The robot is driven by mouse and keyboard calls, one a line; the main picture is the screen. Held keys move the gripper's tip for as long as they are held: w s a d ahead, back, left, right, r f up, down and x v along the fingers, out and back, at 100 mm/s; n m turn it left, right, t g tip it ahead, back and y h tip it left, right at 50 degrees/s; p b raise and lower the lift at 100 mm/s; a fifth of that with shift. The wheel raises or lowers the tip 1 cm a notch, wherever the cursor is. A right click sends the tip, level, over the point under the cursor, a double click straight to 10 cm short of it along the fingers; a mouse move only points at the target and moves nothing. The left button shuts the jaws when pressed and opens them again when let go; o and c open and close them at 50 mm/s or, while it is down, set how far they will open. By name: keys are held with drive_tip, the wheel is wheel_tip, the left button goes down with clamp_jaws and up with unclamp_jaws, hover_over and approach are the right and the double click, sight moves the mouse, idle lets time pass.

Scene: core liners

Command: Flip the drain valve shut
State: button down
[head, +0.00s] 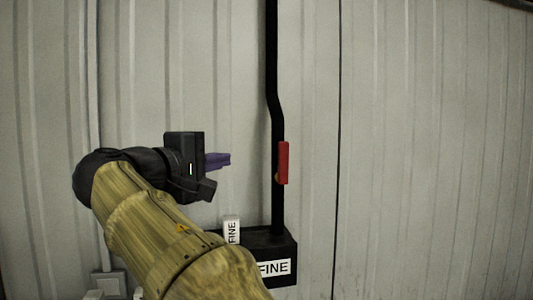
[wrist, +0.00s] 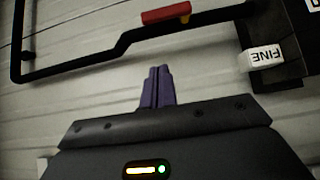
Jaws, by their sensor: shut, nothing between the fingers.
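The drain valve's red handle (head: 283,162) is on the black vertical pipe (head: 274,85) on the wall. In the head view the handle stands upright, in line with the pipe. In the wrist view the red handle (wrist: 166,14) lies along the pipe (wrist: 90,60) near the top, with a small yellow part at its right end. My gripper (head: 228,160) is left of the handle, apart from it, with purple fingers pointing right. In the wrist view the fingers (wrist: 158,72) are together and empty, below the handle and pipe.
A black box (head: 268,246) labelled FINE sits at the pipe's lower end, with a white FINE tag (head: 231,229) at its left. A wall outlet or switch (head: 109,284) is at lower left. The ribbed wall right of the pipe is clear.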

sight(283, 163)
drive_tip(key=s+d+p+x, duration=0.1)
drive_tip(key=p+x, duration=0.5)
drive_tip(key=x, duration=0.6)
drive_tip(key=shift+d+p, duration=0.3)
drive_tip(key=shift+d, duration=0.7)
drive_tip(key=shift+s+b, duration=0.3)
